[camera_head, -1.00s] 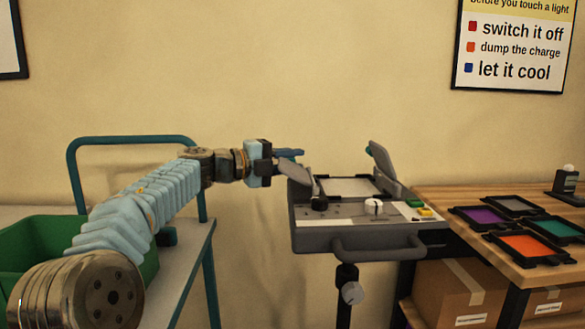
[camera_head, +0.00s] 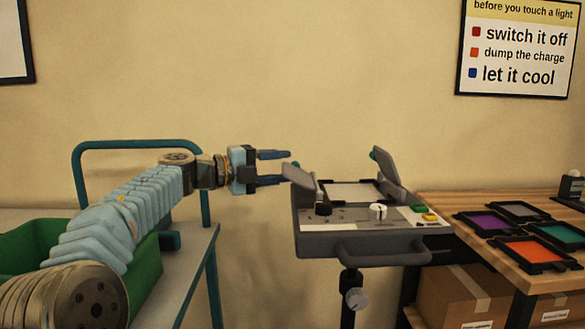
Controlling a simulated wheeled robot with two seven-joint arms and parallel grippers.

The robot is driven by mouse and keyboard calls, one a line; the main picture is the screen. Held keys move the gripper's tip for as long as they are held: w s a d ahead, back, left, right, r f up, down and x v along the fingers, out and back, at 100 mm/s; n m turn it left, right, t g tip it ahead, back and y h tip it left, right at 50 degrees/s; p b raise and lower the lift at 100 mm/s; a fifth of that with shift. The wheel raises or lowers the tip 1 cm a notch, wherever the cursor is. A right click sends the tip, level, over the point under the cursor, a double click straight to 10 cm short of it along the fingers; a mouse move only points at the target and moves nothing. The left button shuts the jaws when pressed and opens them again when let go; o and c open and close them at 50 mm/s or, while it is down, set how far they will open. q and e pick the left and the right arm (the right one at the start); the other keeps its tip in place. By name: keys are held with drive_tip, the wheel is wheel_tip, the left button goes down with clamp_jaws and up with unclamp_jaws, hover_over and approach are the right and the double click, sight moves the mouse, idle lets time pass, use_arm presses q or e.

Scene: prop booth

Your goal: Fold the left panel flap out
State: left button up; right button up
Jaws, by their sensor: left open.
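The light panel unit (camera_head: 360,245) stands on a post in the middle, with a pale screen set in its top. Its left flap (camera_head: 299,176) is a grey plate tilted outward to the left. Its right flap (camera_head: 388,170) stands up, leaning, on the other side. My left gripper (camera_head: 274,168) is open, its two dark blue fingers pointing right, just left of the left flap. The lower finger ends close to the flap's outer edge; I cannot tell whether they touch. My right gripper is out of view.
A dark knob (camera_head: 323,209), a white knob (camera_head: 378,211) and green and yellow buttons sit on the unit's front. A wooden bench (camera_head: 450,205) with several colour filter frames stands right. A green bin (camera_head: 150,275) rests on a cart at left.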

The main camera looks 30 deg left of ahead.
use_arm(q)
drive_tip(key=v, duration=0.9)
drive_tip(key=shift+s, duration=0.25)
drive_tip(key=shift+a, duration=0.15)
